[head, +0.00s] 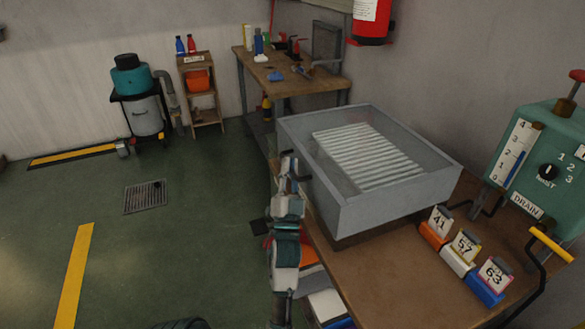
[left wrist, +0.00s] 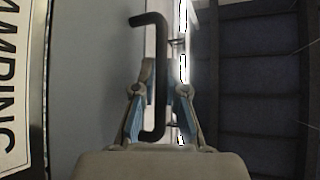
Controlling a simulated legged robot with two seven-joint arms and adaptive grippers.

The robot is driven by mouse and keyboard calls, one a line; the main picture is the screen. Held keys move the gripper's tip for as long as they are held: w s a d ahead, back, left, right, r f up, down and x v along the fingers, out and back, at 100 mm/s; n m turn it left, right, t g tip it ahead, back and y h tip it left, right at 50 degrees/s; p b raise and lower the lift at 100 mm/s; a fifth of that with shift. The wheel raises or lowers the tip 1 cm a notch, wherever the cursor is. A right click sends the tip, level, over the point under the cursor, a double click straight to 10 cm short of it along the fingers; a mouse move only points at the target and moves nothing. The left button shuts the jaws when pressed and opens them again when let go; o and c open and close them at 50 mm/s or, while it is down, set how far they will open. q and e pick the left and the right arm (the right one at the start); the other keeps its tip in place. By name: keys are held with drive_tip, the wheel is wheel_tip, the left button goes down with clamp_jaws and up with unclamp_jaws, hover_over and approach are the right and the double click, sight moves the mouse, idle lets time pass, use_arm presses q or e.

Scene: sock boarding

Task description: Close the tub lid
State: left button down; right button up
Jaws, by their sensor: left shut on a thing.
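The grey tub (head: 400,205) stands on the brown bench, and a white ribbed rack shows inside it. I cannot make out a separate lid over it in the head view. My left gripper (head: 289,167) is at the tub's left side. In the left wrist view my left gripper (left wrist: 165,75) is shut on a black bar handle (left wrist: 151,20), with a finger on each side of it. The handle stands out from a grey panel (left wrist: 95,70). My right gripper is not in view.
Numbered cards 41, 57 and 63 (head: 491,279) stand at the bench front. A green control box (head: 540,160) with a dial and gauge is at the right. A workbench (head: 290,82) with tools is behind. The green floor at left is mostly clear around a drain grate (head: 145,197).

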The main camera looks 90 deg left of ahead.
use_arm(q)
drive_tip(key=c, duration=1.5)
unclamp_jaws()
drive_tip(key=shift+a+f, duration=0.15)
drive_tip(key=shift+f, duration=0.25)
drive_tip(key=shift+a, duration=0.1)
drive_tip(key=shift+r, duration=0.1)
drive_tip(key=v, duration=0.7)
drive_tip(key=shift+f, duration=0.25)
